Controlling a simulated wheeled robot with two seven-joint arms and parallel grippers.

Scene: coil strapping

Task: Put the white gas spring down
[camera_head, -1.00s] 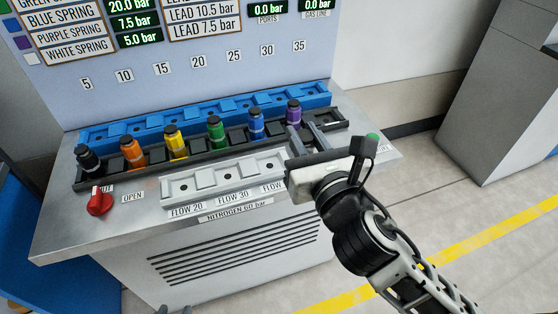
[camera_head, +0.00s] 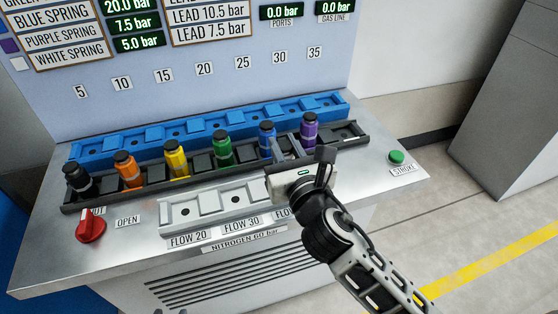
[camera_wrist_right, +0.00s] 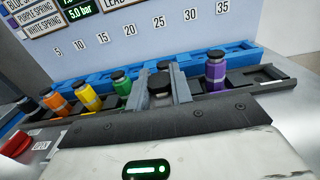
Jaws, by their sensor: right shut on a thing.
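My right gripper (camera_head: 276,155) is over the front middle of the bench, in front of the blue spring. In the right wrist view its two fingers (camera_wrist_right: 162,90) are shut on a black-capped spring (camera_wrist_right: 160,84) with a pale greyish body, which fits the white gas spring. The gripper body hides its lower part, so I cannot tell whether it touches anything below. In the head view this spring is hidden behind the gripper. Only a tiny tip of my left gripper (camera_head: 158,311) shows at the bottom edge.
A black rack (camera_head: 345,133) holds black, orange, yellow, green, blue and purple springs; its right end is empty. Behind it is a blue rack (camera_head: 86,150). A pale flow-port block (camera_head: 165,217) is in front. A red knob (camera_head: 90,226) and green button (camera_head: 396,157) flank them.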

